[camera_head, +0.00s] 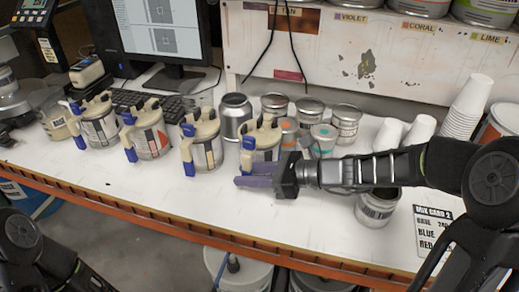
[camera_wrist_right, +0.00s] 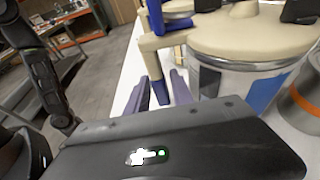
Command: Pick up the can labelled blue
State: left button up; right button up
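A can with a beige pouring lid and blue handle parts (camera_head: 262,135) stands upright on the white bench, just beyond my right gripper. In the right wrist view the same can (camera_wrist_right: 235,75) fills the upper right, with a blue patch on its label; its wording cannot be read. My right gripper (camera_head: 254,181) has purple fingers pointing left in front of the can. In the wrist view its fingertips (camera_wrist_right: 162,90) are apart, with the lower end of the handle between or just beyond them; contact cannot be told. My left gripper is out of view.
Several similar lidded cans (camera_head: 203,143) stand in a row to the left. Small tins (camera_head: 310,110) crowd behind and right. An open tin (camera_head: 378,207) stands below my right forearm. White cup stacks (camera_head: 467,108) are at right. The bench's orange front edge (camera_head: 130,212) is near.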

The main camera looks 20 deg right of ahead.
dwell(0.5)
grip_shut()
jog(key=shift+r, duration=0.1)
dwell(1.2)
